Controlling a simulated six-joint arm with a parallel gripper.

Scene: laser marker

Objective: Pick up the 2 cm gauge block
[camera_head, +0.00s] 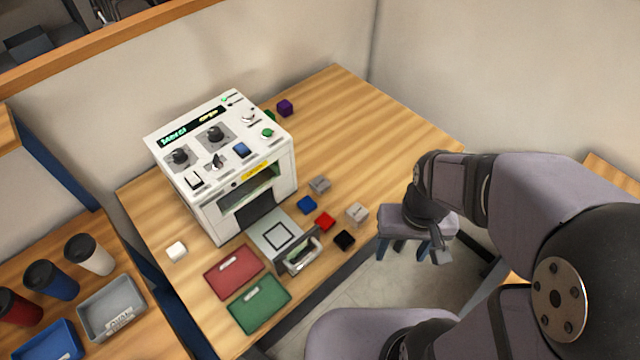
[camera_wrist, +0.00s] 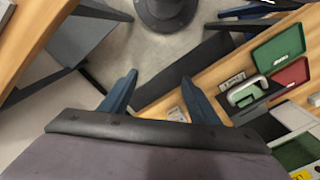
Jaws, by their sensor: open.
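Two small grey blocks lie on the wooden table in the head view: one grey block (camera_head: 319,184) just right of the laser marker, another grey block (camera_head: 357,213) nearer the table's front edge. Their size marks are too small to read, so I cannot tell which is the 2 cm gauge block. In the wrist view a pale block (camera_wrist: 178,114) shows at the table edge, partly hidden.
The white laser marker (camera_head: 222,160) has an open drawer with a handle (camera_head: 300,255). Blue (camera_head: 307,204), red (camera_head: 325,222) and black (camera_head: 344,240) blocks lie near the grey ones. Red (camera_head: 233,271) and green (camera_head: 260,303) trays lie in front.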

